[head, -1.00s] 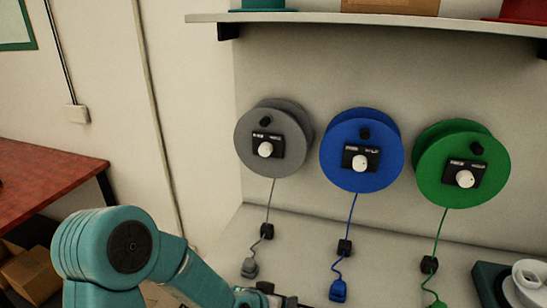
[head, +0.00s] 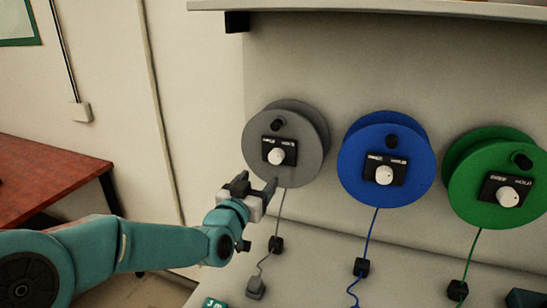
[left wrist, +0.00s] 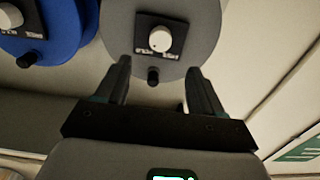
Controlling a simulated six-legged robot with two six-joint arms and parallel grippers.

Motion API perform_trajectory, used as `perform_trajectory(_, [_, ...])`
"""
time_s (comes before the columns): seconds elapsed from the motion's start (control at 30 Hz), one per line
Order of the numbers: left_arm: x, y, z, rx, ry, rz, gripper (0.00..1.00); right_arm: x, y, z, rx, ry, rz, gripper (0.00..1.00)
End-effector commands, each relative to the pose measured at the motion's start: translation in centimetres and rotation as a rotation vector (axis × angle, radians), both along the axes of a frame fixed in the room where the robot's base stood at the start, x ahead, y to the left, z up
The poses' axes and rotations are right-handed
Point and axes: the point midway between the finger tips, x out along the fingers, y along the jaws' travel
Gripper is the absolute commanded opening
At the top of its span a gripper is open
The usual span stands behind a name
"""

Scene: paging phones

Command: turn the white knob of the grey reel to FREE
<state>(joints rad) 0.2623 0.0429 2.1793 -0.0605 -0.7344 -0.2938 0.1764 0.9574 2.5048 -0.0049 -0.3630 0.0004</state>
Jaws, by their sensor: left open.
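The grey reel (head: 308,160) is mounted on the wall at the left end of a row of reels. Its white knob (head: 277,156) sits on a black plate with small labels that I cannot read. I cannot tell which way the knob points. My left gripper (head: 258,184) is open and empty, just below and left of the knob, in front of the reel's lower edge. In the left wrist view the white knob (left wrist: 161,38) is ahead of my open fingers (left wrist: 159,66), apart from them. The right gripper is not in view.
A blue reel (head: 365,190) and a green reel (head: 470,205) hang to the right, each with a white knob. A black peg (head: 278,124) projects from the grey reel above its plate. A shelf (head: 380,6) runs above. Cords hang below to the counter.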

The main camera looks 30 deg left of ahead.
Motion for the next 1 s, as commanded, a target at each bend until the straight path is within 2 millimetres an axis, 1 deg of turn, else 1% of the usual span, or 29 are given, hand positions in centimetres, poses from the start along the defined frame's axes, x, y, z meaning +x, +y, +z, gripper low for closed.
perform_trajectory(0.03, [1.2,0.3,0.3,-0.001,0.004,0.0,0.68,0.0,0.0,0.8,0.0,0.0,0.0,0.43])
perform_trajectory(0.2, [5.2,1.3,0.3,-0.003,0.002,-0.001,0.68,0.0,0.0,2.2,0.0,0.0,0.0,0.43])
perform_trajectory(0.4, [8.9,2.3,0.2,-0.002,0.003,-0.001,0.68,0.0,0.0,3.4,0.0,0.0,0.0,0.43])
perform_trajectory(0.5, [10.0,2.6,0.1,-0.001,0.002,0.0,0.68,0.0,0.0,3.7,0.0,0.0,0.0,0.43])
perform_trajectory(0.6, [10.6,2.8,0.0,-0.001,0.002,0.0,0.68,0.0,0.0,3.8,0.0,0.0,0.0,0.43])
perform_trajectory(0.87, [10.9,2.8,-0.1,-0.001,0.002,0.0,0.68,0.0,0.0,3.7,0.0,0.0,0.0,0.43])
perform_trajectory(0.9, [10.9,2.8,-0.1,-0.001,0.002,0.0,0.64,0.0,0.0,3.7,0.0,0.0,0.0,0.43])
perform_trajectory(0.97, [10.9,2.8,-0.1,-0.001,0.002,0.0,0.45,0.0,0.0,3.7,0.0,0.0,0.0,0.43])
perform_trajectory(1.0, [10.9,2.8,-0.1,-0.002,0.001,0.0,0.32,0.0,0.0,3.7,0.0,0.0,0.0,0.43])
